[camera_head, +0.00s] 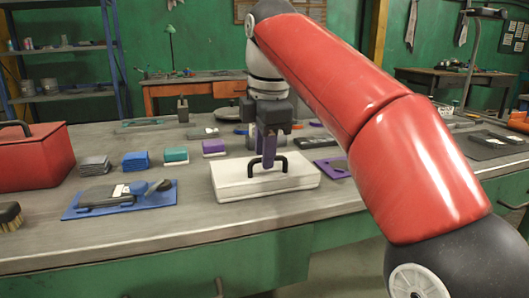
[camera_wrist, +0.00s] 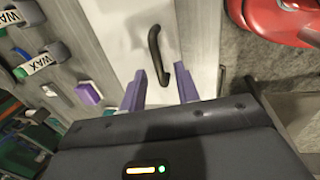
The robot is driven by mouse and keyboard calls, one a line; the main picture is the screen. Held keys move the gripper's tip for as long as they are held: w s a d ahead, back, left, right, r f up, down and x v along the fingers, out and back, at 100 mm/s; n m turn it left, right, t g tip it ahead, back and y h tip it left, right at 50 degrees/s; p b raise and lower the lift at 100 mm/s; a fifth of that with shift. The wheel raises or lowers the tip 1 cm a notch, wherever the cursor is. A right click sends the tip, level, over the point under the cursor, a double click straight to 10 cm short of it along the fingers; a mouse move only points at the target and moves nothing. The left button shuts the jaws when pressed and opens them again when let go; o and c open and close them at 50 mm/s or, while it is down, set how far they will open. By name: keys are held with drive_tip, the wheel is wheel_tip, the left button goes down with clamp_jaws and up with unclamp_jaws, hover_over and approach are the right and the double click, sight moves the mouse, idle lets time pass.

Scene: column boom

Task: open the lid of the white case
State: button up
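The white case (camera_head: 303,177) lies on the bench with its lid down and a black handle (camera_head: 283,160) on top. In the wrist view, the case (camera_wrist: 118,30) fills the upper middle, and its handle (camera_wrist: 153,50) runs lengthwise, its lower end between the fingertips in the picture. My gripper (camera_head: 269,162) points down over the case top, close to the handle. Its two purple fingers, also in the wrist view (camera_wrist: 160,84), stand apart with nothing clearly held. I cannot tell whether a finger touches the handle or lid.
A blue mat (camera_head: 78,210) with tools and a red toolbox (camera_head: 30,160) are to the left. Several small coloured blocks, such as a purple one (camera_head: 213,147), stand behind left. A purple plate (camera_head: 330,167) lies close right.

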drive_tip(key=shift+c, duration=0.4)
clamp_jaws()
drive_tip(key=shift+r, duration=0.1)
